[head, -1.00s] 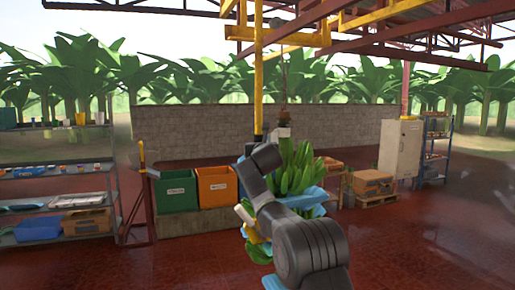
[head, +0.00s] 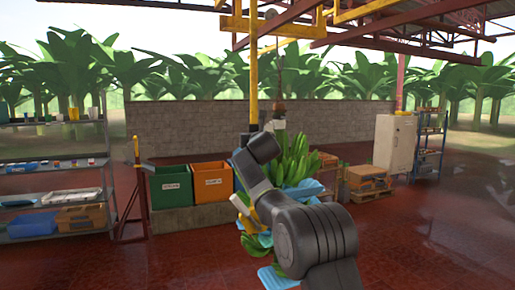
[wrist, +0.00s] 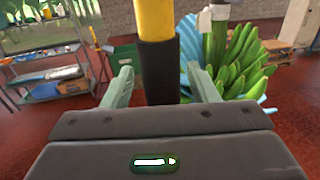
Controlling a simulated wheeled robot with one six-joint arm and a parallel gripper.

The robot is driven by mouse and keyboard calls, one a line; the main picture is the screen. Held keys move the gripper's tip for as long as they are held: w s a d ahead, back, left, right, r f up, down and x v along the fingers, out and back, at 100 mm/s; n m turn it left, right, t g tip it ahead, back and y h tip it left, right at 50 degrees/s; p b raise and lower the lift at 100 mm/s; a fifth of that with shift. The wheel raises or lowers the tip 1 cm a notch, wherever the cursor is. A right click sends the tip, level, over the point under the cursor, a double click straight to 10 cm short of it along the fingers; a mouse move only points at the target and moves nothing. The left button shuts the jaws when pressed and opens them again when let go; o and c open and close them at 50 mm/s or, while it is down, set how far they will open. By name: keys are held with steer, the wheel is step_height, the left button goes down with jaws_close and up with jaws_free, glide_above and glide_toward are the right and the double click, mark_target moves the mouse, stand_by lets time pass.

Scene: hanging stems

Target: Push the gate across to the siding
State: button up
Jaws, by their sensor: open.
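A yellow pole (head: 253,85) hangs from a yellow frame (head: 272,26) on the overhead rails, which appears to be the gate. The pole ends in a black grip (wrist: 160,68). My gripper (wrist: 161,82) is open, with one finger on each side of the black grip in the wrist view. I cannot tell whether either finger touches it. In the head view my arm hides the gripper. Another yellow rail piece (head: 352,12) lies to the right overhead; I cannot tell whether it is the siding.
A green banana bunch (head: 293,160) with blue sheets hangs just right of the pole. A green bin (head: 171,187) and an orange bin (head: 212,184) stand behind on the left. Shelves (head: 55,180) stand far left, a pale cabinet (head: 394,143) at right. Red floor (head: 440,240) is open on the right.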

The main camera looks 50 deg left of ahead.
steer(key=b+v, duration=0.5)
steer(key=v, duration=0.6)
steer(key=shift+b, duration=0.4)
